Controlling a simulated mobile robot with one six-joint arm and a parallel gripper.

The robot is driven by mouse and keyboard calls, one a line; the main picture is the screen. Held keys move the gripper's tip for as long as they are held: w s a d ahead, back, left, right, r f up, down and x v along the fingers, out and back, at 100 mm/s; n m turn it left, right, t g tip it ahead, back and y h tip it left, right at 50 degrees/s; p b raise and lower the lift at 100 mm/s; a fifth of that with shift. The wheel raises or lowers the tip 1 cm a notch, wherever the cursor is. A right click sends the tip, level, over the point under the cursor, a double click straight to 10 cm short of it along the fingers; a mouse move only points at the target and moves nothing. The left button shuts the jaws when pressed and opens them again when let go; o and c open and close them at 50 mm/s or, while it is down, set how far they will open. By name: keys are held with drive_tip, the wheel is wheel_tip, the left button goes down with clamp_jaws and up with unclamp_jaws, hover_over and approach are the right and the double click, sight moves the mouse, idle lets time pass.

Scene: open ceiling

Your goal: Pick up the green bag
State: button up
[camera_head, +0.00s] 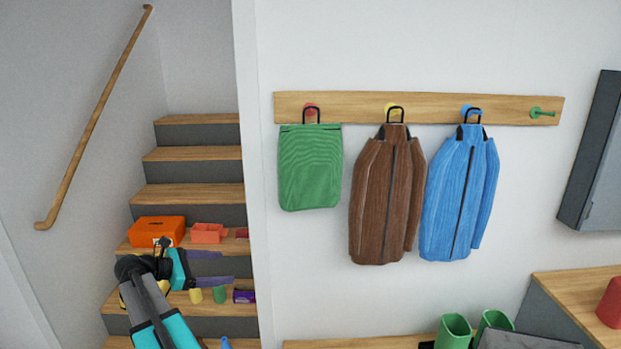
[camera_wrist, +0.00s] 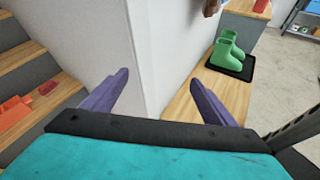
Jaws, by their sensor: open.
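The green bag (camera_head: 310,168) hangs flat against the wall by a black loop handle, on the red peg (camera_head: 311,108) at the left of a wooden peg rail (camera_head: 350,107). My gripper (camera_head: 232,266) is at the lower left in the head view, in front of the stairs. It is below and to the left of the bag and well apart from it. In the wrist view my gripper's two purple fingers (camera_wrist: 165,98) are spread wide with nothing between them. The bag does not show in the wrist view.
A brown jacket (camera_head: 387,195) and a blue jacket (camera_head: 460,195) hang right of the bag. A wall corner (camera_wrist: 150,60) stands between stairs and pegs. Green boots (camera_wrist: 228,52) stand on a wooden bench (camera_wrist: 190,104). An orange box (camera_head: 157,231) sits on the stairs.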

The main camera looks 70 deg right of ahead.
drive_tip(key=s+d+r+g, duration=0.2)
drive_tip(key=s+d+r, duration=0.1)
drive_tip(key=r, duration=0.6)
drive_tip(key=s+d+r+g, duration=0.2)
drive_tip(key=s+d+r, duration=0.15)
drive_tip(key=r, duration=0.45)
drive_tip(key=m+g, duration=0.2)
drive_tip(key=g, duration=0.1)
approach(310, 163)
drive_tip(key=shift+y, duration=0.4)
drive_tip(key=w, duration=0.1)
drive_tip(key=w+d, duration=0.1)
drive_tip(key=w, duration=0.1)
drive_tip(key=w+f, duration=0.1)
drive_tip(key=shift+w+d, duration=0.15)
drive_tip(key=shift+d, duration=0.05)
drive_tip(key=shift+p+x, duration=0.95)
drive_tip(key=shift+x, duration=3.35)
drive_tip(key=shift+d+f, duration=0.1)
drive_tip(key=shift+s+d+p, duration=0.25)
drive_tip(key=shift+s+p, duration=0.2)
drive_tip(key=shift+p+x, duration=0.75)
drive_tip(key=shift+x, duration=1.25)
